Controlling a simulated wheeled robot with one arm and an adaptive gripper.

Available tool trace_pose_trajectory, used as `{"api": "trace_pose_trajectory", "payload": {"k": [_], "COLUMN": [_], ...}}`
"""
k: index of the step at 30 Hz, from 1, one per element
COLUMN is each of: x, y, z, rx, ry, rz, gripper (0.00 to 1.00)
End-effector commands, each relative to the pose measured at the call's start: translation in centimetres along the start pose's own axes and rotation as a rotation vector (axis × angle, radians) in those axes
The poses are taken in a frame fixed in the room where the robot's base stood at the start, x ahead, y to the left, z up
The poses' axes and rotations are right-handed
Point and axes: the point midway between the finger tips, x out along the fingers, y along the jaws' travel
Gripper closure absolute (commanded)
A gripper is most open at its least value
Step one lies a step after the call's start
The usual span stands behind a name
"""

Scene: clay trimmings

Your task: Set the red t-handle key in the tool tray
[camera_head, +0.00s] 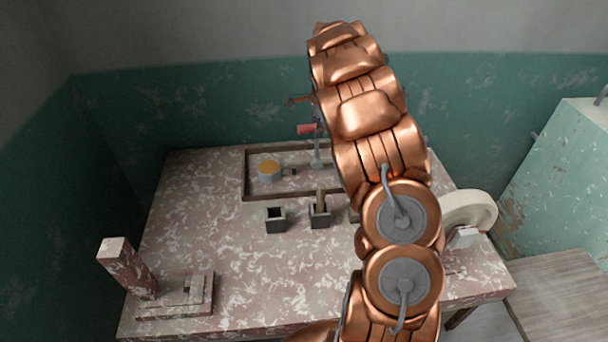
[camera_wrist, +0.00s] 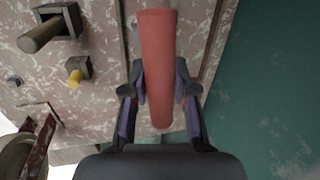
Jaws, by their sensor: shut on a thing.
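The red t-handle key shows as a thick red bar (camera_wrist: 157,60) between my fingers in the wrist view. A small red end (camera_head: 306,129) of it shows in the head view, left of my arm. My gripper (camera_wrist: 159,88) is shut on the red bar, one finger on each side. In the head view my gripper (camera_head: 318,126) is partly hidden by my arm, over the back part of the table. The tool tray (camera_head: 245,175), a shallow brown-rimmed frame, lies at the table's back; my arm hides its right part. Any shaft of the key is not clearly visible.
A grey cylinder with an orange top (camera_head: 268,171) stands in the tray's left part. Dark square holders (camera_head: 275,222) stand in front of the tray, one with a wooden handle (camera_head: 320,199). A stepped block with a leaning post (camera_head: 127,268) is front left. The table's middle left is clear.

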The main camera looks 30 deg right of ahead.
Motion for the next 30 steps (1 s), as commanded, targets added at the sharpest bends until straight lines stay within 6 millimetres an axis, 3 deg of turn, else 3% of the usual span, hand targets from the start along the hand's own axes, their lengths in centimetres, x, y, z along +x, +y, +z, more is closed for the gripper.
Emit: {"api": "trace_pose_trajectory", "payload": {"k": [8,18,30], "x": [0.7,5.7,9.6], "y": [-0.2,1.0,1.9], "z": [-1.3,-1.4,-1.5], "rx": [0.091,0.088,0.088], "ry": [0.017,0.015,0.016], "rz": [0.001,0.006,0.005], "gripper": [1.0,1.0,1.0]}}
